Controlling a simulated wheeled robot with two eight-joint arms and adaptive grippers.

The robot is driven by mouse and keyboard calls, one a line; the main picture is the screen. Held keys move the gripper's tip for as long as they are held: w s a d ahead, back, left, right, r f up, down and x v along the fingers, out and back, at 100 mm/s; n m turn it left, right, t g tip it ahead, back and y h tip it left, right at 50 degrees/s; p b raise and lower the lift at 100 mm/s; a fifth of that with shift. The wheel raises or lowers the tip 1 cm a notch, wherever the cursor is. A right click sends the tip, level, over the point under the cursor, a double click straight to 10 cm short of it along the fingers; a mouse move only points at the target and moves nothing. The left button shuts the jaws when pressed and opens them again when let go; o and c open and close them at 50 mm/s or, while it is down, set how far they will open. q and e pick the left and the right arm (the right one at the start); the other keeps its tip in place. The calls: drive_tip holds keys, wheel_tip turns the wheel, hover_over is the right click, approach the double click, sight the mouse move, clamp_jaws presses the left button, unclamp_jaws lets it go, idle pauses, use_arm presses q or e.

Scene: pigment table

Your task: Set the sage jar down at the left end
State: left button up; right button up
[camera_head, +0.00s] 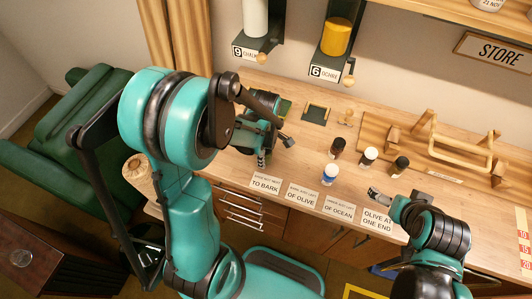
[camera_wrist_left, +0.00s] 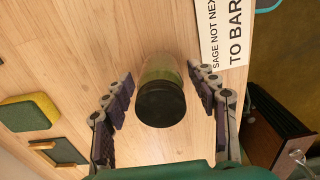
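The sage jar (camera_wrist_left: 158,75), greenish with a dark lid, stands on the wooden table in the left wrist view. My left gripper (camera_wrist_left: 168,105) is open, with one finger on each side of the jar and a visible gap on both sides. In the head view my left gripper (camera_head: 264,150) is low over the left part of the table, and the jar is hidden there by my arm and gripper.
A blue jar (camera_head: 329,175), a brown jar (camera_head: 337,148), a white-labelled jar (camera_head: 368,157) and a dark jar (camera_head: 400,166) stand right of my left gripper. Rule cards (camera_head: 302,196) line the front edge. A sponge (camera_wrist_left: 28,112) lies behind. A wooden rack (camera_head: 462,150) stands right.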

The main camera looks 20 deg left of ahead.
use_arm(q)
drive_tip(key=shift+r, duration=0.25)
wheel_tip(320, 180, up, 11)
drive_tip(key=p, duration=0.3)
drive_tip(key=shift+p, duration=0.3)
drive_tip(key=shift+s+r, duration=0.15)
drive_tip(key=shift+r, duration=0.45)
drive_tip(key=s+d+r+m+t, duration=0.3)
drive_tip(key=s+r+m+t, duration=0.4)
drive_tip(key=m, duration=1.1)
drive_tip(key=shift+s+r+m, duration=0.2)
drive_tip(key=shift+s+m, duration=0.1)
drive_tip(key=shift+s, duration=0.05)
